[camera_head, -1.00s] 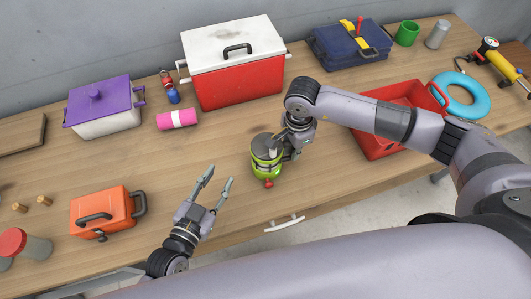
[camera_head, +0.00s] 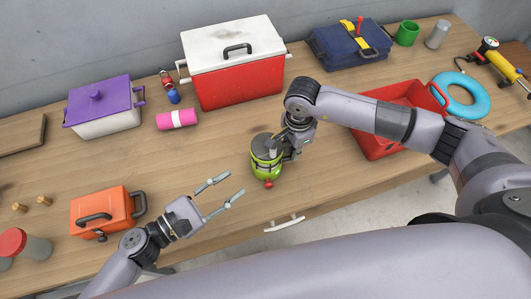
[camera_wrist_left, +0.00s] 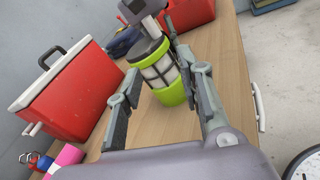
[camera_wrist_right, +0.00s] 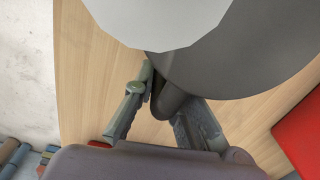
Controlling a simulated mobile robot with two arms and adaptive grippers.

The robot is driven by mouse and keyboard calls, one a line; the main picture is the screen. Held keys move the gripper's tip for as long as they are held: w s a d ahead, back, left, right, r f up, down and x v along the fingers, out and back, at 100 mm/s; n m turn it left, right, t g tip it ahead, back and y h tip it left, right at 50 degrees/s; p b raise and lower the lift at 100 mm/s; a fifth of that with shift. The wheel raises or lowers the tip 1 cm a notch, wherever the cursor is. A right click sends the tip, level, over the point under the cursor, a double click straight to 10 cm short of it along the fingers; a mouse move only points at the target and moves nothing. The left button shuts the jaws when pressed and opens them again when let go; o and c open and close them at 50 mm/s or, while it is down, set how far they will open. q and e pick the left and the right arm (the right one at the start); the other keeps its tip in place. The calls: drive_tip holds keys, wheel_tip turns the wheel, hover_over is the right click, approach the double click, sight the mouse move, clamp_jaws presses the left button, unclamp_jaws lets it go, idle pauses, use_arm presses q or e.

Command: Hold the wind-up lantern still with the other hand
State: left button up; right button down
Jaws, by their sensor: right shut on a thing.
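The wind-up lantern (camera_head: 265,168) stands upright near the table's front edge, with a lime-green body, dark top and red knob low in front. My right gripper (camera_head: 285,147) is at its upper right side. In the right wrist view its fingers (camera_wrist_right: 158,95) are shut on a dark rounded part at the lantern's dark top; which part is hard to tell. My left gripper (camera_head: 235,183) is open and empty, left of the lantern and pointing at it. In the left wrist view the lantern (camera_wrist_left: 160,72) shows ahead between the two fingers, apparently beyond their tips.
An orange case (camera_head: 100,211) lies left of my left arm. A red-and-white cooler (camera_head: 235,80) stands behind the lantern, a pink roll (camera_head: 177,119) left of it. A red tray (camera_head: 385,145) is behind my right arm. The wood between left gripper and lantern is clear.

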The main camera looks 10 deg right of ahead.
sight(270, 152)
use_arm(q)
drive_tip(key=w+d+n, duration=0.1)
drive_tip(key=d, duration=0.2)
drive_tip(key=w+d+r+n, duration=0.1)
drive_tip(key=w+d, duration=0.1)
drive_tip(key=d, duration=0.2)
drive_tip(key=w+d+r+n, duration=0.1)
drive_tip(key=w+d, duration=0.1)
drive_tip(key=d, duration=0.1)
drive_tip(key=shift+d+h, duration=0.3)
drive_tip(key=shift+h, duration=0.1)
drive_tip(key=shift+c, duration=0.2)
clamp_jaws()
